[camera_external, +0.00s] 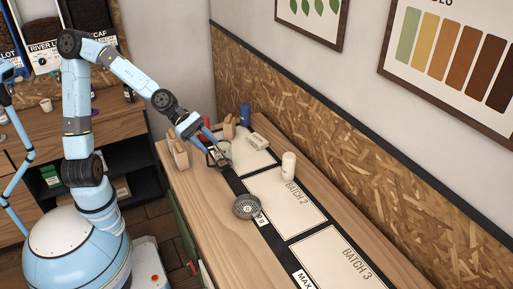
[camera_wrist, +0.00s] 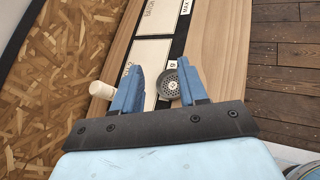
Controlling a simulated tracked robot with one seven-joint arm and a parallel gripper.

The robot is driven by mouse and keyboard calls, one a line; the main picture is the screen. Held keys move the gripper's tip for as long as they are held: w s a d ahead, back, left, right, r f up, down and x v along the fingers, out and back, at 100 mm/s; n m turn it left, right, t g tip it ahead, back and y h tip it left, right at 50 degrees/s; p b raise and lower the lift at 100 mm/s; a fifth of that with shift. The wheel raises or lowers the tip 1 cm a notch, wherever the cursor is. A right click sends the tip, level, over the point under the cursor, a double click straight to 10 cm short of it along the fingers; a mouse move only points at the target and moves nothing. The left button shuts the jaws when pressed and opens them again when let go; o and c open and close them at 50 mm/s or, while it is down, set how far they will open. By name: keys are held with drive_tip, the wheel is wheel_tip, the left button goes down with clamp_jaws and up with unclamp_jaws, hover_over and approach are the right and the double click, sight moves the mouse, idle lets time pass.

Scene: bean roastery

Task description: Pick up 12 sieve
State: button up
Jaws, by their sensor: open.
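A round grey sieve (camera_external: 247,207) with a perforated face lies on the dark strip along the workbench, left of the Batch 2 panel. My gripper (camera_external: 216,158) is over the far part of the bench, apart from this sieve. In the wrist view my gripper (camera_wrist: 161,70) has its two blue fingers spread with nothing held. A pale round item (camera_external: 224,149) is partly hidden behind the gripper.
A white canister (camera_external: 289,165) stands at the Batch 2 panel's far edge and also shows left of my fingers in the wrist view (camera_wrist: 101,90). A wooden holder (camera_external: 179,152) and a blue canister (camera_external: 245,115) stand farther back. The near Batch 3 panel (camera_external: 340,262) is clear.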

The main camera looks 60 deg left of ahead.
wheel_tip(320, 180, up, 5)
drive_tip(key=n+t+h, duration=0.1)
drive_tip(key=n, duration=0.1)
approach(243, 215)
drive_tip(key=shift+w+d+f, duration=0.65)
drive_tip(key=shift+w+f, duration=0.1)
drive_tip(key=shift+f, duration=0.05)
drive_tip(key=shift+x, duration=2.7)
drive_tip(key=shift+s+d, duration=0.1)
drive_tip(key=shift+c, duration=0.3)
clamp_jaws()
